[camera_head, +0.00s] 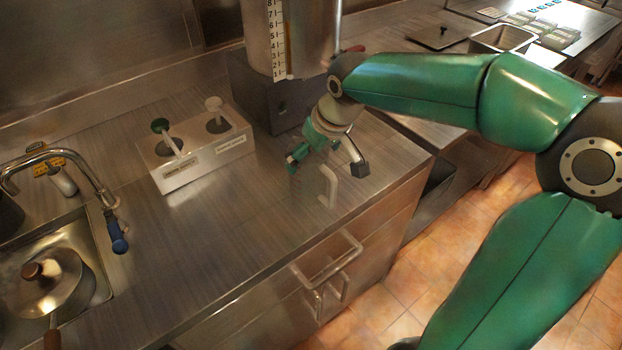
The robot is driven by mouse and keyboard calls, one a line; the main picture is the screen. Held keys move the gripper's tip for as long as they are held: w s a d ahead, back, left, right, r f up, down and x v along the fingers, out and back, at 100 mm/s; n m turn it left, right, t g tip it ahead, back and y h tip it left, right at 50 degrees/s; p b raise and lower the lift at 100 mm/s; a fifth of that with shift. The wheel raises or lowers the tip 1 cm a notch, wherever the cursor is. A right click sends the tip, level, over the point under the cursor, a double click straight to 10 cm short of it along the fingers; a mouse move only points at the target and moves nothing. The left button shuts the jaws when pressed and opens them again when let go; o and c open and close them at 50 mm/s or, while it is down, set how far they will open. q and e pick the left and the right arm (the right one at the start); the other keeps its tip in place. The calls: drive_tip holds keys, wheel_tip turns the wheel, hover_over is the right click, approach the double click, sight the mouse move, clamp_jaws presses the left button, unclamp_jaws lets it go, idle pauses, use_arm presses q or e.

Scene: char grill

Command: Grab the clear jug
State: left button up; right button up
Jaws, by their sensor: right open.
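The clear jug (327,187) is hard to make out. A pale see-through handle shows on the steel counter near its front edge, and the jug's outline is too faint to trace. My right gripper (327,164) is open just above and behind this handle, its fingers spread to left and right. I cannot tell whether a finger touches the jug. My left gripper is out of view.
A tall cylinder with a number scale (290,40) stands on a dark base (262,95) behind my gripper. A white two-hole holder (193,162) stands left. A sink (95,265) with a pot (50,285) is far left. The counter between is clear.

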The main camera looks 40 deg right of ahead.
drive_tip(key=shift+w+f, duration=0.1)
drive_tip(key=shift+f, duration=0.1)
drive_tip(key=c, duration=1.5)
drive_tip(key=shift+r, duration=0.15)
drive_tip(key=shift+c, duration=0.2)
